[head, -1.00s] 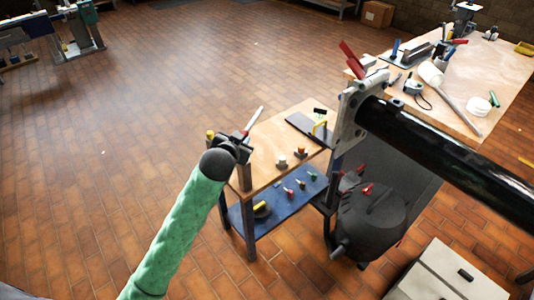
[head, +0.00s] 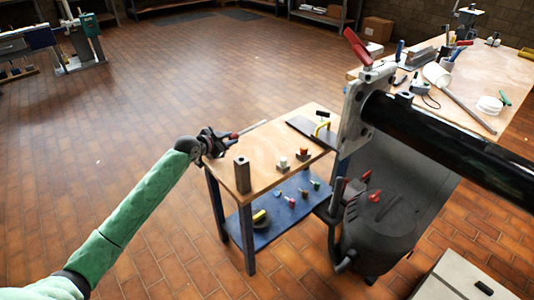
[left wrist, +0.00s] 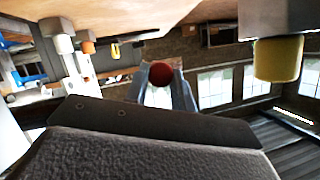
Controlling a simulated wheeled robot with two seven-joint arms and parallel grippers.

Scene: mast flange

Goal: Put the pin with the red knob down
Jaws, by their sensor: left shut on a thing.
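The pin with the red knob is in my left gripper (head: 212,143). In the left wrist view its red knob (left wrist: 161,75) sits between the grey fingers. In the head view a thin grey rod (head: 252,127) sticks out from the gripper to the right, nearly level. The gripper is shut on the pin, above the left back edge of the small wooden table (head: 262,150). I see no clear contact between the pin and the tabletop. My right gripper is out of view.
A grey block (head: 242,175) stands at the table's front left corner. A yellow knob (left wrist: 278,58) is near the gripper. A black tube (head: 450,145) with a flange is at right.

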